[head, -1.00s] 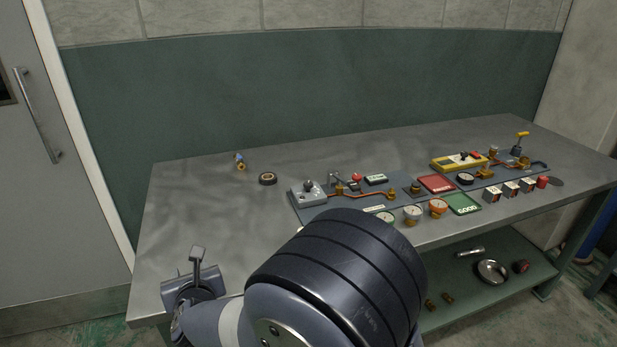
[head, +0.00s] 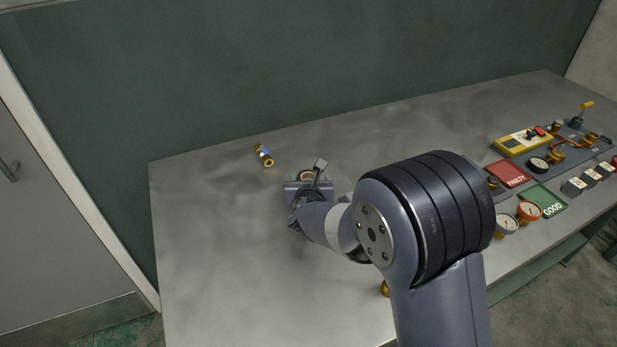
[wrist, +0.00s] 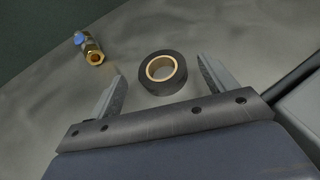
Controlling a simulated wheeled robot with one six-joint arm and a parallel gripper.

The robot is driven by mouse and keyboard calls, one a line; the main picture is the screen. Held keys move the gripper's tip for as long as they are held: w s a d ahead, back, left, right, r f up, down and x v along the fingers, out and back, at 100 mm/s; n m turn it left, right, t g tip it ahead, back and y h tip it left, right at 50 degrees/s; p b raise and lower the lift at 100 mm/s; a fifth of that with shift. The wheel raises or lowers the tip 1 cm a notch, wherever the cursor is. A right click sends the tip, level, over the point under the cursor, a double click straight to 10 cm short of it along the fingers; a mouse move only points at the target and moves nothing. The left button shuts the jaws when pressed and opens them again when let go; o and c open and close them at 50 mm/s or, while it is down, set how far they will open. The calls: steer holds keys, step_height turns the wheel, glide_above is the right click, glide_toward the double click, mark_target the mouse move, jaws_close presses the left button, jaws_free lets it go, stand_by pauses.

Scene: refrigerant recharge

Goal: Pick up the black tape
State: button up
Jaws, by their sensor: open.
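The black tape (wrist: 177,83) is a roll with a tan inner core, lying flat on the grey metal table. In the wrist view it sits between and just beyond the two fingers of my gripper (wrist: 161,85). The fingers are spread apart and hold nothing. In the head view my gripper (head: 308,178) is over the tape, and only part of the tape (head: 309,173) shows behind it.
A brass fitting with a blue part (head: 264,156) lies left of the tape, and also shows in the wrist view (wrist: 90,48). Gauges (head: 507,224), a red tray (head: 507,173) and a green tray (head: 543,202) are at the right. The table's left side (head: 215,240) is clear.

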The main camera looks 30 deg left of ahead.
steer(key=shift+x, duration=1.35)
steer(key=shift+c, duration=0.4)
steer(key=c, duration=1)
